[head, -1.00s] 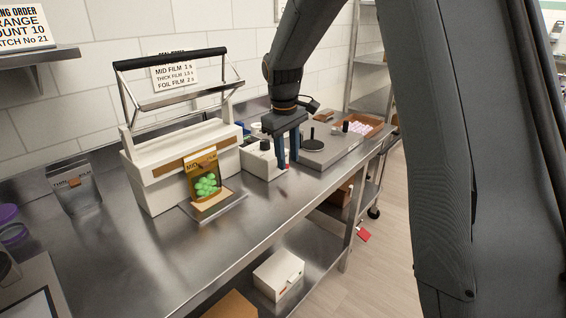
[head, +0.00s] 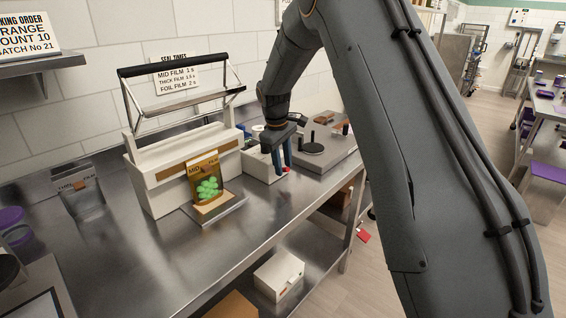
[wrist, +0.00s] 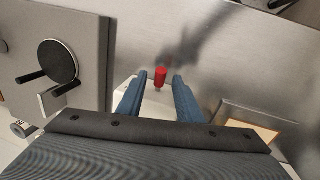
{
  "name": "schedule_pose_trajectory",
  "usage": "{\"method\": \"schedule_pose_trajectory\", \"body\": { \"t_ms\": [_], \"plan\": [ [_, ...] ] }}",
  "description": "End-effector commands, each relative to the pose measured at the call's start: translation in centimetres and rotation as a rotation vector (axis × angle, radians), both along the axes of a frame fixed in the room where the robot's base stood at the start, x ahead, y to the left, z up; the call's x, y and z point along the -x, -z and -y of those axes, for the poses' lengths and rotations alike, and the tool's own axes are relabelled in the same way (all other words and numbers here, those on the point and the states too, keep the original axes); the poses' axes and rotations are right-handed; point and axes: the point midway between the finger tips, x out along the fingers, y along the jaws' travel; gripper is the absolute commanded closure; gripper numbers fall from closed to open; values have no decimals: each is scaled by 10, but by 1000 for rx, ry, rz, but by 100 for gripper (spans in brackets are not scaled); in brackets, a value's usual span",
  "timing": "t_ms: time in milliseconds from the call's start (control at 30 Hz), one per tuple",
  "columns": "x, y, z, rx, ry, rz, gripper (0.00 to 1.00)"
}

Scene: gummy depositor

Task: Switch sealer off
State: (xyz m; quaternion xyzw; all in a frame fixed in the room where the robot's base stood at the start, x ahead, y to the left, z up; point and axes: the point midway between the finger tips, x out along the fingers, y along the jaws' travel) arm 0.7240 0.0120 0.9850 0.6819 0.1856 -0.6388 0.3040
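The sealer (head: 150,178) is a white bench machine with a raised black-handled lever frame, standing on the steel bench in the head view. Beside it on the right is a low white box (head: 258,166) with a small red switch (head: 287,169) at its front right. The red switch (wrist: 160,76) shows in the wrist view as a short upright peg. My gripper (head: 281,168) points down at the box's front edge. In the wrist view my gripper (wrist: 156,84) is open, its blue fingers on either side of the switch with gaps. Whether the fingertips reach its level is unclear.
A grey machine with a black round plate (head: 313,148) is right of the white box. Another pouch (head: 80,195) is at left.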

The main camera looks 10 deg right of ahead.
Motion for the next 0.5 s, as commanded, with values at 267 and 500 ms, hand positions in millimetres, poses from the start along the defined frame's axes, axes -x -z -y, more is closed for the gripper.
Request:
{"method": "schedule_pose_trajectory", "body": {
  "t_ms": [267, 500],
  "plan": [
    [-1, 3, 0, -1, 1, 1, 68],
    [0, 2, 0, -1, 1, 1, 100]
  ]
}}
